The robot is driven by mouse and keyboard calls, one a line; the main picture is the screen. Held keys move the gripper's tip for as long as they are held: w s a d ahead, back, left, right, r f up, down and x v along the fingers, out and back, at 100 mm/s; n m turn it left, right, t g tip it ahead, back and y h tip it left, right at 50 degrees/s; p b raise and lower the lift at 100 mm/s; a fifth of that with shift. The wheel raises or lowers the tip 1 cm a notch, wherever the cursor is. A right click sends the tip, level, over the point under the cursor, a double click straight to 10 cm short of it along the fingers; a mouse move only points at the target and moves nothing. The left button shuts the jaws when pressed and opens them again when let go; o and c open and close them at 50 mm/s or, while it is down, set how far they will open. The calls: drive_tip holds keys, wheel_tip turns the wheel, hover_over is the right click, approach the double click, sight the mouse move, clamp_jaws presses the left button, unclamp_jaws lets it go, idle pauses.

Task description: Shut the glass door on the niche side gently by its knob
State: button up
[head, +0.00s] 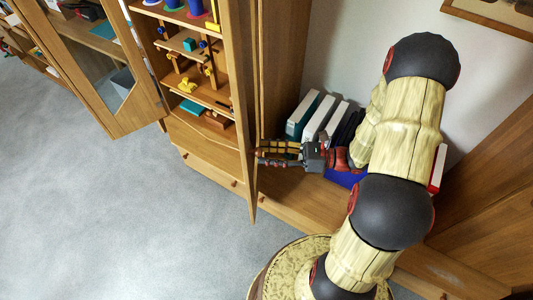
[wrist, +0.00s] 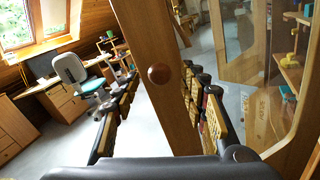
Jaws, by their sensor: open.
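The niche-side glass door (head: 241,110) stands open, seen almost edge-on in the head view. In the wrist view its wooden frame (wrist: 150,30) runs down the middle with glass (wrist: 238,95) to the right. Its round brown knob (wrist: 158,74) shows between the finger lines of my gripper (wrist: 160,84). My gripper is open, one finger to each side of the knob in that view. In the head view my gripper (head: 260,152) points left, its fingertips close to the door. The knob is hidden there, and I cannot tell whether the fingers touch it.
The other glass door (head: 120,100) stands open at the left. Cabinet shelves (head: 200,92) hold small toys and blocks. Binders (head: 318,118) stand on the low wooden ledge (head: 290,190) behind my arm. Grey carpet (head: 90,210) is clear at left.

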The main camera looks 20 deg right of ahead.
drive_tip(key=shift+w+a, duration=0.15)
drive_tip(key=shift+a, duration=0.15)
drive_tip(key=shift+c, duration=0.3)
clamp_jaws()
idle(0.6)
